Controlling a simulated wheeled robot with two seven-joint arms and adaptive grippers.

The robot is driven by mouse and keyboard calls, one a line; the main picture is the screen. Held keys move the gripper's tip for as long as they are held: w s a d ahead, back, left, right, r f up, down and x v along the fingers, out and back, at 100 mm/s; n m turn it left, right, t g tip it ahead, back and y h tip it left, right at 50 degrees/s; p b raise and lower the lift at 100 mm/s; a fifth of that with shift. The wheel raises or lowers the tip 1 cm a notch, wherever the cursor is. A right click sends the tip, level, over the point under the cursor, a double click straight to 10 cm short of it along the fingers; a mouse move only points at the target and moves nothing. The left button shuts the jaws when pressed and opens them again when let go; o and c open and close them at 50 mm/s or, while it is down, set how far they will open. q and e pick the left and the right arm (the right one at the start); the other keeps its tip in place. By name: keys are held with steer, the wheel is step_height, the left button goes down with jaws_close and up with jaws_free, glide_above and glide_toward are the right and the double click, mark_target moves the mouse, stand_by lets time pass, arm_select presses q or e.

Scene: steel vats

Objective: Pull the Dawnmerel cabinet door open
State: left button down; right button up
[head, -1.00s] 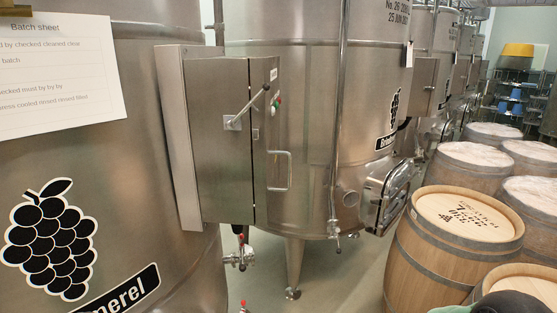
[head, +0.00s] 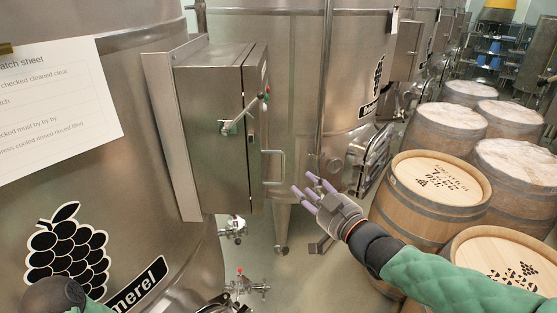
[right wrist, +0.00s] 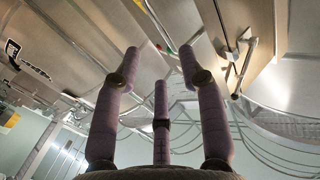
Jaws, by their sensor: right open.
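The steel cabinet (head: 208,140) is fixed to the left vat, whose partly hidden label (head: 135,285) ends in "merel". Its narrow right face, the door (head: 255,165), looks shut. The door carries a D-shaped handle (head: 281,167). A lever (head: 240,115) sits higher, near the seam. My right gripper (head: 308,188) is open and empty, just right of the handle and slightly lower, apart from it in the head view. In the right wrist view its three fingers (right wrist: 160,60) are spread, with a bar handle (right wrist: 245,68) to their right. My left arm shows at the bottom left; its gripper is out of frame.
Wooden barrels (head: 437,180) stand at the right, close to my right arm. A batch sheet (head: 55,105) hangs on the left vat. A second vat (head: 300,90) stands behind the cabinet. Valves (head: 247,286) stick out below. A strip of floor is clear under the gripper.

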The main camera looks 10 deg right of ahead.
mark_target(284, 168)
steer(key=p+x, duration=0.2)
steer(key=x, duration=0.8)
steer(key=shift+w+f, duration=0.1)
steer(key=shift+w, duration=0.25)
jaws_close()
